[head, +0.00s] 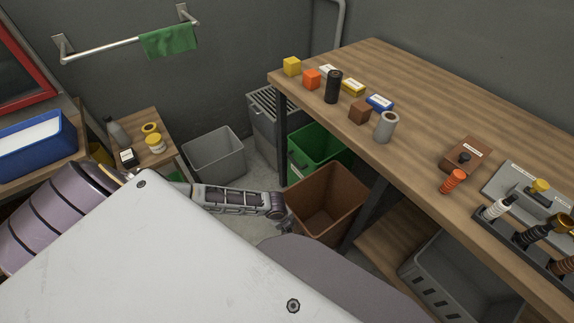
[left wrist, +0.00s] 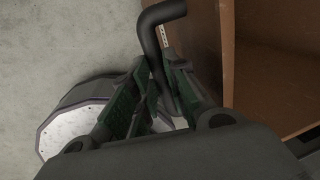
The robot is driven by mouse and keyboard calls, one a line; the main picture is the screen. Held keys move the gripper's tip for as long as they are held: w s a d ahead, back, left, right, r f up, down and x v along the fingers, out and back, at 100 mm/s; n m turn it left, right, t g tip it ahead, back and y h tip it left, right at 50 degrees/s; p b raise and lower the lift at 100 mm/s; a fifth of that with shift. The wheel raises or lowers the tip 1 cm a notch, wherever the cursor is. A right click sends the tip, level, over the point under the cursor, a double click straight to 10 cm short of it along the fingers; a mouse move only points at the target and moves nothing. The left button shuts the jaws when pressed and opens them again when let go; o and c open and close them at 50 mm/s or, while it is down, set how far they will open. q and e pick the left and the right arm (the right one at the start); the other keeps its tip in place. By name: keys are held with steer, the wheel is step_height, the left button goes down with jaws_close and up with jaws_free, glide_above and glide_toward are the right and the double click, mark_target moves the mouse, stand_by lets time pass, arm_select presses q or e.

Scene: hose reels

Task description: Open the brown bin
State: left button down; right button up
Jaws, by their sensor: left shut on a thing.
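The brown bin (head: 322,203) stands at the edge of the workbench, its open top and inside showing in the head view. In the left wrist view its brown wall (left wrist: 198,40) and inside are on the right. My left gripper (head: 286,224) is at the bin's near left side, low by its front. In the left wrist view the gripper (left wrist: 160,88) is shut on the bin's dark bent handle (left wrist: 153,38), which passes between the green-padded fingers. My right gripper is not in view.
A green bin (head: 318,146) is just behind the brown one, with a grey bin (head: 215,154) on the floor to the left. The wooden workbench (head: 432,95) and its dark leg are close on the right. A grey crate (head: 455,276) sits on the lower shelf.

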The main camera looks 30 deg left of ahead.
arm_select(q)
steer(key=shift+s, duration=0.1)
steer(key=c, duration=1.4)
jaws_free()
steer(key=shift+r, duration=0.1)
steer(key=shift+s+a+r, duration=0.15)
steer(key=shift+s+r, duration=0.2)
steer(key=shift+r, duration=1.55)
steer(key=shift+s+a+r, duration=0.1)
steer(key=shift+s+r, duration=0.25)
steer(key=shift+r, duration=1.6)
steer(key=shift+s+a+r, duration=0.15)
steer(key=shift+s+r, duration=0.2)
steer(key=shift+r, duration=1.55)
